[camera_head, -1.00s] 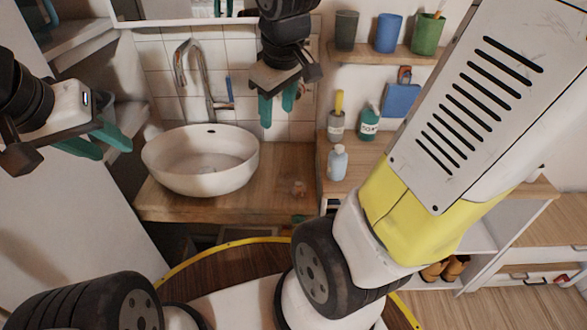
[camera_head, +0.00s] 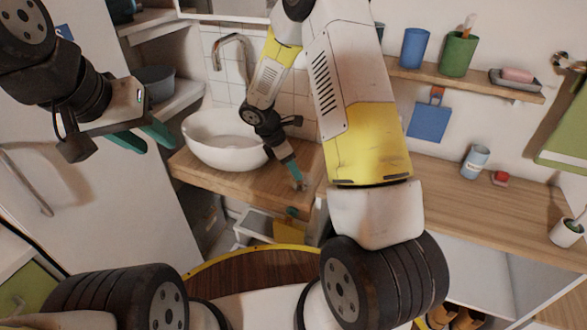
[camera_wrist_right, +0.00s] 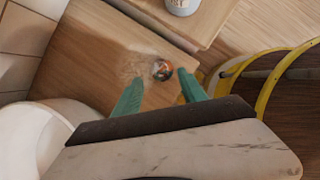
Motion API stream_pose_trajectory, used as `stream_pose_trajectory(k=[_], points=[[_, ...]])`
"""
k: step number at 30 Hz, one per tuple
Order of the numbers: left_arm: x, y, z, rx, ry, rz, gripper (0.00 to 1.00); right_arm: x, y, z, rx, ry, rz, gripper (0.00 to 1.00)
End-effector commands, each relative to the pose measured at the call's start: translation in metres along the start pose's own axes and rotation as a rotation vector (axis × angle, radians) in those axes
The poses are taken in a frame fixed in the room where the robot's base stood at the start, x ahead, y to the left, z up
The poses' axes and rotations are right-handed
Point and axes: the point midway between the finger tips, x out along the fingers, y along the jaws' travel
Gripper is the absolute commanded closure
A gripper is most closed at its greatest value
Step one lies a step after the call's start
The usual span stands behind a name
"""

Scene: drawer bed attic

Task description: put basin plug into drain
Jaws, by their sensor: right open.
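The basin plug (camera_wrist_right: 162,70) looks like a small shiny round piece on the wooden counter, to the right of the white basin (camera_head: 208,155). It also shows small and unclear in the head view (camera_head: 299,185). My right gripper (camera_head: 293,172) points down at the counter just by the plug. In the right wrist view its teal fingers (camera_wrist_right: 160,76) are open, with the plug between and slightly beyond the tips; contact cannot be told. The basin (camera_wrist_right: 30,135) shows its edge there. The drain is not visible. My left gripper (camera_head: 145,138) is open and empty, left of the basin.
A wooden counter (camera_head: 445,200) on the right holds a cup (camera_head: 475,162) and a small red item. A shelf (camera_head: 470,83) with cups hangs above. The counter around the plug is mostly clear.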

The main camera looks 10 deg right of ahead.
Motion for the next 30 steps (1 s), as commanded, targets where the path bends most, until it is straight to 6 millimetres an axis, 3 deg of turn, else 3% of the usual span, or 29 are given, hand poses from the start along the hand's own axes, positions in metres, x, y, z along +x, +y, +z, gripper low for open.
stream_pose_trajectory(k=[15,22,23,30], points=[[0.000,0.000,0.000,0.000,0.000,0.000,0.64,0.063,-0.003,0.001,0.004,0.000,-0.005,0.51],[0.000,0.000,0.000,0.000,0.000,0.000,0.64,0.066,-0.002,0.001,0.005,0.001,-0.001,0.51],[0.000,0.000,0.000,0.000,0.000,0.000,0.64,0.066,-0.002,0.001,0.005,0.001,-0.001,0.53],[0.000,0.000,0.000,0.000,0.000,0.000,0.64,0.066,-0.002,0.001,0.005,0.001,-0.001,0.99]])
